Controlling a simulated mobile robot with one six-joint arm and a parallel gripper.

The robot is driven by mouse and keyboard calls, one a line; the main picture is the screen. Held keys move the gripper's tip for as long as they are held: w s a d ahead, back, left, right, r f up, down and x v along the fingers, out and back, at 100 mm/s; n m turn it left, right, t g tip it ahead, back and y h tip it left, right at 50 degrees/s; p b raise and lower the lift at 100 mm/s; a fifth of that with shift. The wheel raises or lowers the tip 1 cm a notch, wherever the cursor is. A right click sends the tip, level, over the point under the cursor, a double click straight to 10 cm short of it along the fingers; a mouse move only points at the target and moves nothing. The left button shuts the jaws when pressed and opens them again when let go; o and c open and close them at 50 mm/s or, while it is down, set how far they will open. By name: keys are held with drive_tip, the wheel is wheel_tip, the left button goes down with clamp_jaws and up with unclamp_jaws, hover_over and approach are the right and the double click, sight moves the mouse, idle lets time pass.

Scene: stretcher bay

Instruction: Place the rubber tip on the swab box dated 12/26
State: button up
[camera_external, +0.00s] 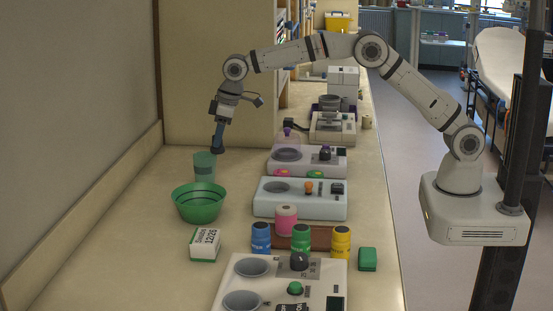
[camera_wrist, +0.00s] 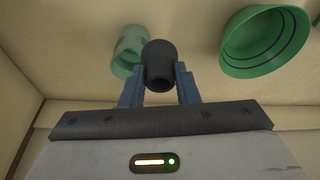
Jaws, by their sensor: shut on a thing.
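My gripper (camera_external: 218,138) is at the left of the counter, pointing down above and slightly right of a green translucent cup. In the wrist view its two blue fingers (camera_wrist: 158,78) are shut on the dark grey rubber tip (camera_wrist: 159,60), a short hollow cylinder. The rubber tip shows only as a small dark end (camera_external: 218,150) under the fingers in the external view. The swab box (camera_external: 205,244), white with a green base and marked 12/26, lies on the counter at front left, clear of my gripper. Its top looks bare. The box is not in the wrist view.
The green cup (camera_external: 204,172) and a green bowl (camera_external: 199,207) stand between my gripper and the box; the bowl also shows in the wrist view (camera_wrist: 240,62). Several devices, bottles and a pink roll (camera_external: 286,220) fill the right side. The counter left of the box is clear.

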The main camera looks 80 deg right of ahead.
drive_tip(key=a+r+n+p, duration=0.2)
drive_tip(key=a, duration=1.8)
drive_tip(key=n+p, duration=0.2)
hover_over(203, 231)
drive_tip(key=s+d, duration=0.1)
drive_tip(key=shift+g+y, duration=0.3)
drive_tip(key=shift+y, duration=0.1)
drive_tip(key=shift+s+f, duration=0.15)
drive_tip(key=shift+f, duration=4.2)
drive_tip(key=shift+f, duration=0.1)
drive_tip(key=o, duration=1)
drive_tip(key=shift+c, duration=0.2)
